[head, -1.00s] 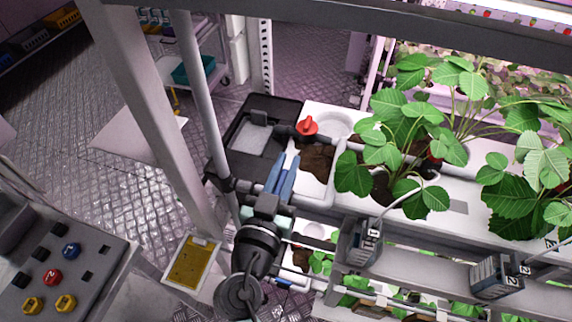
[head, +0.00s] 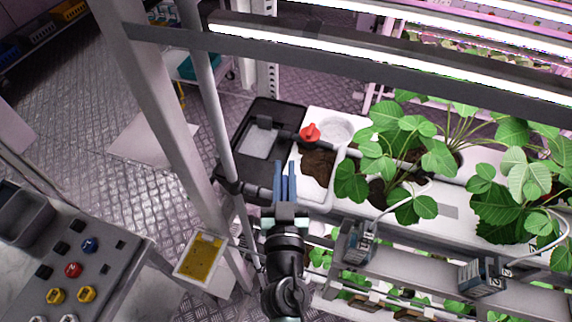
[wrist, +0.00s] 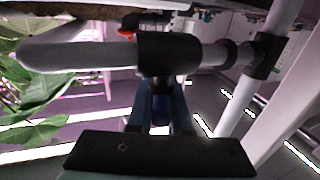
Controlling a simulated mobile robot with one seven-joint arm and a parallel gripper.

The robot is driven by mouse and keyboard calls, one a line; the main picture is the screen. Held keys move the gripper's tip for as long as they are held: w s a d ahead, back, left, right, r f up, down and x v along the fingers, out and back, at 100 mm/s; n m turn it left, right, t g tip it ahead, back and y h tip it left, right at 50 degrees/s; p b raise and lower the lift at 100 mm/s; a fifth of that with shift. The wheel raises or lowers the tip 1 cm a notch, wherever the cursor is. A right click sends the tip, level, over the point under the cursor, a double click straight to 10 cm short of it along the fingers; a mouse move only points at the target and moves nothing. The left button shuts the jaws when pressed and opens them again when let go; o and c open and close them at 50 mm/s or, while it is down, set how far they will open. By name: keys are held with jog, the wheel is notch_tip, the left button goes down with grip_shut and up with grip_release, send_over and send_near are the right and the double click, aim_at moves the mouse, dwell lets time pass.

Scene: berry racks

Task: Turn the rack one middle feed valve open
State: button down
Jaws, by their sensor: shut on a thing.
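My gripper (head: 285,182) points away from me just in front of the rack's white trough and black end box. In the wrist view its two dark blue fingers (wrist: 158,118) close on a small blue piece (wrist: 160,88). That piece sits below a black pipe fitting (wrist: 168,53) and looks like the handle of a feed valve; the fingers hide much of it. A red valve handle (head: 309,133) stands on a pipe beyond the fingertips; a bit of red also shows above the fitting in the wrist view (wrist: 127,30).
A grey post (head: 165,120) and a thinner pole stand left of my gripper. Strawberry plants (head: 405,150) and grey boxes (head: 358,243) are at the right. A yellow card (head: 201,257) and a button panel (head: 75,265) are at lower left. Light bars cross above.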

jog(key=shift+a+r+n+y+p, duration=0.2)
jog(key=shift+n+y+p, duration=0.3)
jog(key=shift+y+p, duration=0.45)
jog(key=shift+p, duration=0.9)
jog(key=n+g+y, duration=0.3)
jog(key=y, duration=0.1)
jog(key=s+a+n+g+y+b, duration=0.1)
jog(key=n+g+y, duration=0.2)
jog(key=n+y, duration=0.1)
jog(key=a+n+g+y+b, duration=0.1)
jog(key=n+g+y, duration=0.2)
jog(key=n+y, duration=0.1)
jog(key=shift+s+f+y, duration=0.25)
jog(key=shift+f+y, duration=0.15)
jog(key=shift+y, duration=0.45)
jog(key=shift+s+a+r+n+g+y+b, duration=0.15)
jog(key=shift+n+g+y+b, duration=0.3)
jog(key=shift+g, duration=0.25)
